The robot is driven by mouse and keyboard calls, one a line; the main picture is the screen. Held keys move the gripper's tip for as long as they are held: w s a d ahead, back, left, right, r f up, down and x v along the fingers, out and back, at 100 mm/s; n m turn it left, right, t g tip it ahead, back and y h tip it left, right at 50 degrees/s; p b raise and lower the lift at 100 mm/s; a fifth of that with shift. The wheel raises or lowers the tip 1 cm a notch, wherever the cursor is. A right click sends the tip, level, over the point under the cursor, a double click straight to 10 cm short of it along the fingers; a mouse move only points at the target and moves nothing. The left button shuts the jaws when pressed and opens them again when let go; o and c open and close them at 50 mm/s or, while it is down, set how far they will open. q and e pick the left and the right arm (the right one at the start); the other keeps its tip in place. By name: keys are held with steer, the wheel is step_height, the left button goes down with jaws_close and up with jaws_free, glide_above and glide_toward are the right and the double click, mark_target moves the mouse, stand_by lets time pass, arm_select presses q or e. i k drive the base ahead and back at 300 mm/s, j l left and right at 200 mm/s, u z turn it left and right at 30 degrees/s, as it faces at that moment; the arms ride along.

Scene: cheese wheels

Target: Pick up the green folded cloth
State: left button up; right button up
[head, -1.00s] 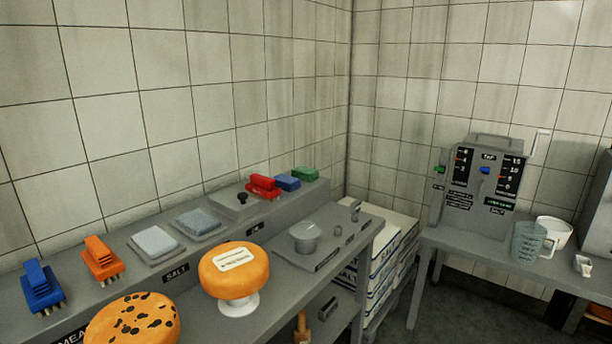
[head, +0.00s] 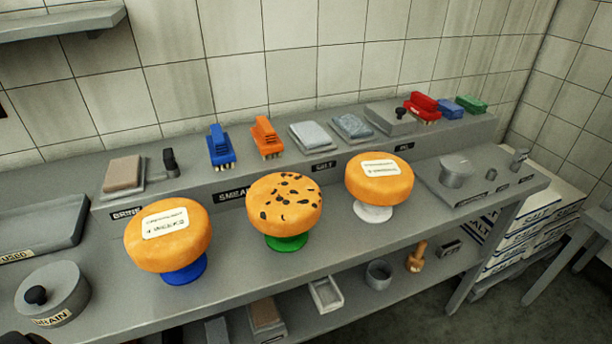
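A small green folded item (head: 471,104), which looks like the green cloth, lies at the far right of the raised back ledge in the head view. A blue item (head: 447,108) lies just left of it, and a red brush (head: 423,106) stands left of that. The green item's top and front show, and nothing covers it. Neither of my grippers can be made out in the head view.
Three orange cheese wheels stand on pedestals along the bench (head: 340,246): one labelled (head: 168,236), one spotted (head: 284,205), one labelled (head: 379,178). Blue (head: 220,147) and orange (head: 266,138) brushes stand on the ledge.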

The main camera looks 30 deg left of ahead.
mark_target(472, 105)
steer(key=i+l+z, duration=0.1)
steer(key=i+l, duration=0.25)
steer(key=i, duration=0.15)
steer(key=i+l, duration=0.3)
steer(key=i, duration=0.2)
steer(key=l+z, duration=0.05)
